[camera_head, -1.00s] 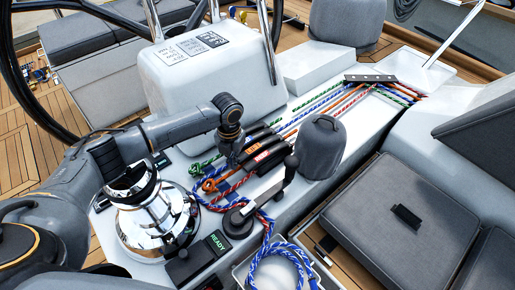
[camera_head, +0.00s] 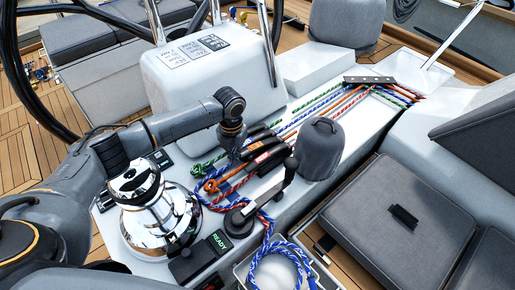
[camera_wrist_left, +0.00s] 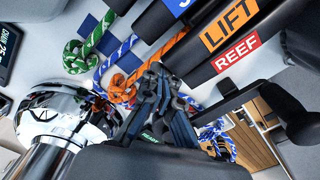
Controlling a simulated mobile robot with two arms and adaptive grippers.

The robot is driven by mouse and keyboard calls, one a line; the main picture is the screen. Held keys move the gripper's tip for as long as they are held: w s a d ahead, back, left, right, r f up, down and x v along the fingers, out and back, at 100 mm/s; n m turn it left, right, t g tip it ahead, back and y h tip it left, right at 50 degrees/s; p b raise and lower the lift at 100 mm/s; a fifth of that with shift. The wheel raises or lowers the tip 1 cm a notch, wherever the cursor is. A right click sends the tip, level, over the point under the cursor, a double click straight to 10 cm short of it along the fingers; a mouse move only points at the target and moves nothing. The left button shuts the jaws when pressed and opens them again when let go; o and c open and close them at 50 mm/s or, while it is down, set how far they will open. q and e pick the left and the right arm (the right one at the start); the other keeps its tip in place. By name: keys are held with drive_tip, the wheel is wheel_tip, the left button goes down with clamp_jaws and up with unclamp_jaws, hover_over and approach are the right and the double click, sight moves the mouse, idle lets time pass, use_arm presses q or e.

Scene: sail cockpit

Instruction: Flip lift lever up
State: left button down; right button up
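The lift lever (camera_head: 256,146) is a black clutch handle with an orange label, in a row of black levers on the white console. In the left wrist view the LIFT lever (camera_wrist_left: 229,27) fills the upper right, its orange label readable, and it appears to lie flat. The REEF lever (camera_head: 264,157), with a red label, is beside it; it also shows in the wrist view (camera_wrist_left: 236,53). My left gripper (camera_head: 234,157) points down just left of the levers' near ends, over the ropes. In the wrist view its fingers (camera_wrist_left: 158,70) look together and empty.
A chrome winch (camera_head: 155,212) stands left of the levers, below my arm. A grey-covered winch (camera_head: 323,148) is to the right. A black upright handle (camera_head: 287,175) stands close in front. Green, blue, orange (camera_wrist_left: 123,90) and red ropes run at the levers.

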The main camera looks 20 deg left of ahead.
use_arm(q)
drive_tip(key=shift+w+d+r, duration=0.25)
drive_tip(key=shift+w+r, duration=0.15)
drive_tip(key=shift+r, duration=0.35)
drive_tip(key=shift+w+d+r+p, duration=0.1)
drive_tip(key=shift+w+r+p, duration=0.05)
drive_tip(key=shift+r+p, duration=0.3)
drive_tip(key=shift+w+d+r+p, duration=0.1)
drive_tip(key=shift+w+r+p, duration=0.05)
drive_tip(key=shift+r+p, duration=0.2)
drive_tip(key=shift+r, duration=0.1)
drive_tip(key=shift+d, duration=0.1)
